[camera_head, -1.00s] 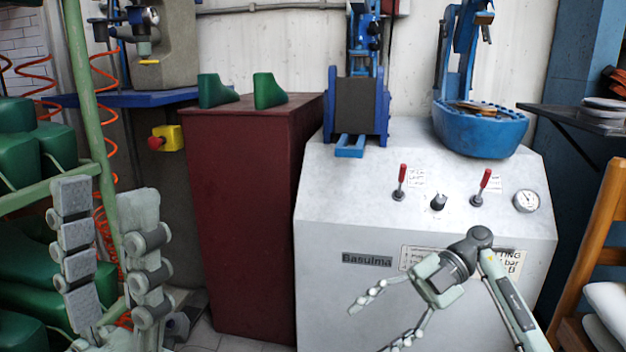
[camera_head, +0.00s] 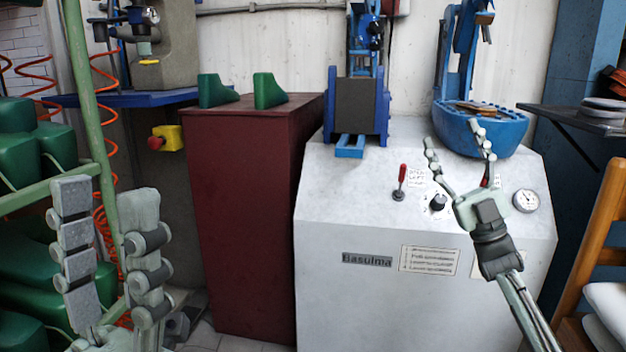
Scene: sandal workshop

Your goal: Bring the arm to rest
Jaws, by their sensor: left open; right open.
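My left gripper (camera_head: 106,205) is at the lower left, its two fingers upright and apart, open and empty. It shows in front of the green rack. My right gripper (camera_head: 457,140) is at the right, its fingers pointing up and spread, open and empty. It shows in front of the white press machine (camera_head: 345,215), covering most of the right red lever. The fingertips overlap the blue round basin (camera_head: 505,143) in the picture; I cannot tell the gap between them. My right forearm runs down to the lower right.
A dark red cabinet (camera_head: 240,220) with two green wedges stands left of the machine. A green rack (camera_head: 85,120) holds green blocks at the far left. A yellow switch box (camera_head: 170,138) hangs behind. A wooden frame (camera_head: 590,250) and dark shelf (camera_head: 570,118) are at the right.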

